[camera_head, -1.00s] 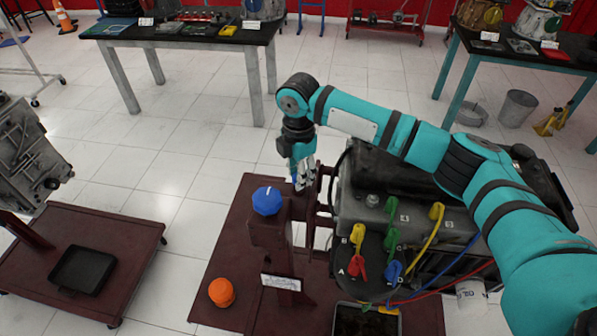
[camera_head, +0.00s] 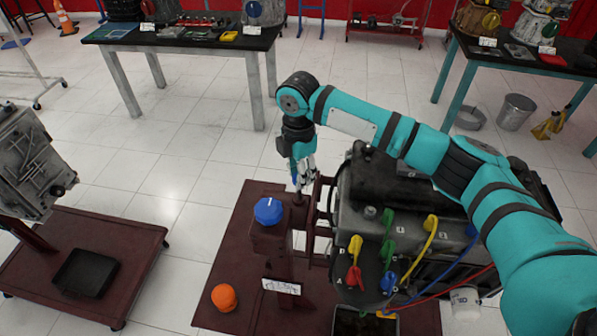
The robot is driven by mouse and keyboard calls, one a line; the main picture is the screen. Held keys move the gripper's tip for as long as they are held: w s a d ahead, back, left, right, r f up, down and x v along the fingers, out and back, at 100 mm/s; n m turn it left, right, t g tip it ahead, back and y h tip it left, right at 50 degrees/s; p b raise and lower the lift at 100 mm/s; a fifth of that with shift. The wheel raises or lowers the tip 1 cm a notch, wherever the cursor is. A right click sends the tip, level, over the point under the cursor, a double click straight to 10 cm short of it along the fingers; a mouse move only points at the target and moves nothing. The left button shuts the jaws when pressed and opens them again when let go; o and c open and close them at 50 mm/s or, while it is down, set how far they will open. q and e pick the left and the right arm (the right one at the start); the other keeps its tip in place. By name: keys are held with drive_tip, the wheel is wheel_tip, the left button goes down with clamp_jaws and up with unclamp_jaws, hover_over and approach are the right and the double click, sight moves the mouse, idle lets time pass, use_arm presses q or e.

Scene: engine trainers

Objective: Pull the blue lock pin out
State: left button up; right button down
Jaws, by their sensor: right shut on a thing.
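The blue lock pin (camera_head: 294,173) shows only as a thin blue strip beside the fingers, behind the maroon stand's post. My right gripper (camera_head: 303,181) points down there, its fingers close together and shut on the pin. The fingers hide most of the pin, so I cannot tell how far it sits in its hole. A larger blue knob (camera_head: 269,211) tops the near post of the engine stand (camera_head: 225,270), apart from the gripper. My left gripper is not in view.
The grey engine (camera_head: 400,215) with coloured clips and cables lies under my right arm. An orange ball-like knob (camera_head: 224,298) sits low on the stand. Another engine (camera_head: 35,165) stands at left; worktables (camera_head: 185,42) are behind. The floor between is clear.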

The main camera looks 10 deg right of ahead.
drive_tip(key=c, duration=1)
unclamp_jaws()
drive_tip(key=shift+r, duration=0.25)
wheel_tip(320, 180, up, 12)
drive_tip(key=shift+f, duration=0.1)
